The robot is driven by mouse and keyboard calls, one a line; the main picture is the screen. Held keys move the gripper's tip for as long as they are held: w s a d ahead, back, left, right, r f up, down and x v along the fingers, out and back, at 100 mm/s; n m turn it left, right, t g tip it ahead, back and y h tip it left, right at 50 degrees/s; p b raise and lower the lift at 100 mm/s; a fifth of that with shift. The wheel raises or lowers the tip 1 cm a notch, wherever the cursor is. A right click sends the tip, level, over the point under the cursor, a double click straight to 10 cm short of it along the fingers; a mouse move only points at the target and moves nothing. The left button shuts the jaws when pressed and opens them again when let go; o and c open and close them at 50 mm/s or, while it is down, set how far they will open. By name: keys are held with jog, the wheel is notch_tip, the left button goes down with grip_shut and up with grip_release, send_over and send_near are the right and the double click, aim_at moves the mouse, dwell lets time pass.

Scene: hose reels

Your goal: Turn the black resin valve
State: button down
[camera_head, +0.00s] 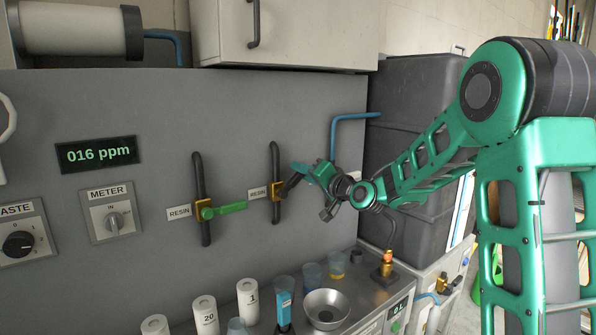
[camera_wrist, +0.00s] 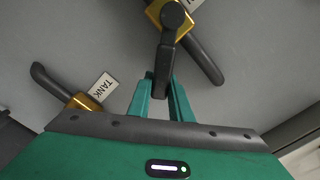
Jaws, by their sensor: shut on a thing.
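The black resin valve has a brass body (camera_head: 277,187) on a vertical black pipe, with a RESIN label beside it in the head view. Its black handle (camera_wrist: 165,62) runs from a round hub on the brass body (camera_wrist: 156,12) down between my fingers in the wrist view. My gripper (camera_wrist: 161,88) is shut on this handle, one green finger on each side. In the head view my gripper (camera_head: 295,178) is at the handle, to the right of the brass body, and hides part of it. A second RESIN valve with a green handle (camera_head: 229,208) is to the left.
A brass fitting (camera_wrist: 85,102) with a TANK label is at the left of the wrist view. Below the panel, a counter holds white canisters (camera_head: 205,315), cups and a metal bowl (camera_head: 326,309). Dark bins (camera_head: 405,110) stand behind my arm.

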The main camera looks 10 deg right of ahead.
jog(key=shift+w+d+f+m, duration=0.15)
jog(key=shift+d+f+m, duration=0.3)
jog(key=shift+f+m, duration=0.7)
jog(key=shift+w+d+f+m, duration=0.15)
jog(key=shift+d+f+m, duration=0.25)
jog(key=shift+f+m, duration=0.75)
jog(key=shift+w+d+f+m, duration=0.15)
jog(key=shift+d+f+m, duration=0.4)
jog(key=shift+m, duration=1.05)
jog(key=shift+a+f, duration=0.1)
jog(key=c, duration=1.6)
grip_release()
jog(key=shift+a, duration=0.15)
jog(key=shift+s, duration=0.1)
jog(key=v, duration=1)
jog(key=shift+s, duration=0.2)
